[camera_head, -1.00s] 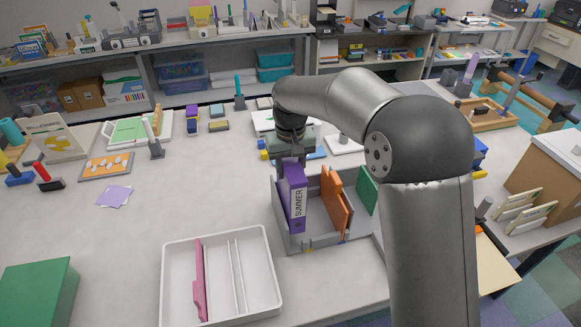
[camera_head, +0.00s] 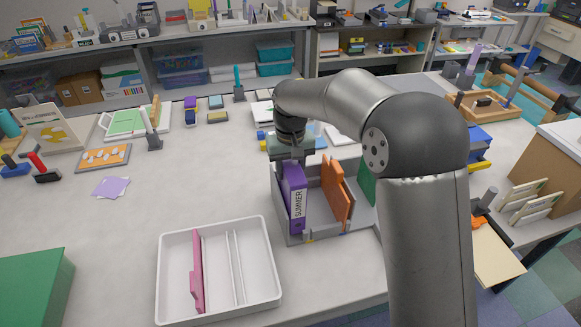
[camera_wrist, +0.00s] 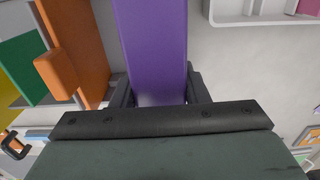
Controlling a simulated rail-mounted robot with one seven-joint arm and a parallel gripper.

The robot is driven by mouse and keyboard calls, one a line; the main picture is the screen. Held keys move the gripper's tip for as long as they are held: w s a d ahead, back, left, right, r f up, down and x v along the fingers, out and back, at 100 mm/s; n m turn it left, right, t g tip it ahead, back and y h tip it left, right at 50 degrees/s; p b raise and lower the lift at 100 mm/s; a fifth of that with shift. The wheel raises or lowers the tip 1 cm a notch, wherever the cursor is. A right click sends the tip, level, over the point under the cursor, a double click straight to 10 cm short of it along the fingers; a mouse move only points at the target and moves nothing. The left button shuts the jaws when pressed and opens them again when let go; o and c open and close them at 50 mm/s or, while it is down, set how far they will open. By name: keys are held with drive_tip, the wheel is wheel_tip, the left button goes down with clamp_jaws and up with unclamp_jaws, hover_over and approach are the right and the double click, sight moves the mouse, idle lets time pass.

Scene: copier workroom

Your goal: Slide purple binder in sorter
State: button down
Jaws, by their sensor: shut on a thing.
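The purple binder (camera_head: 294,198), with a white spine label reading "SUMMER", stands upright in the left compartment of the grey sorter (camera_head: 318,237). My gripper (camera_head: 291,160) is above it and shut on its top rear part. In the wrist view the purple binder (camera_wrist: 155,45) runs up between my gripper's two dark fingers (camera_wrist: 158,92). Whether its bottom edge rests on the sorter floor is hidden. An orange binder (camera_head: 335,188) leans in the sorter to the right, and a green one (camera_head: 368,188) stands at the far right, partly behind my arm.
A white tray (camera_head: 172,275) with a pink binder (camera_head: 197,275) lies in front left of the sorter. A green box (camera_head: 35,285) is at the lower left.

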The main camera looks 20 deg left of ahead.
drive_tip(key=shift+f+b, duration=0.3)
drive_tip(key=shift+f, duration=0.25)
idle(0.4)
drive_tip(key=shift+c, duration=2.1)
unclamp_jaws()
drive_tip(key=shift+f, duration=0.1)
wheel_tip(320, 180, up, 18)
drive_tip(key=b, duration=0.1)
drive_tip(key=shift+f, duration=0.25)
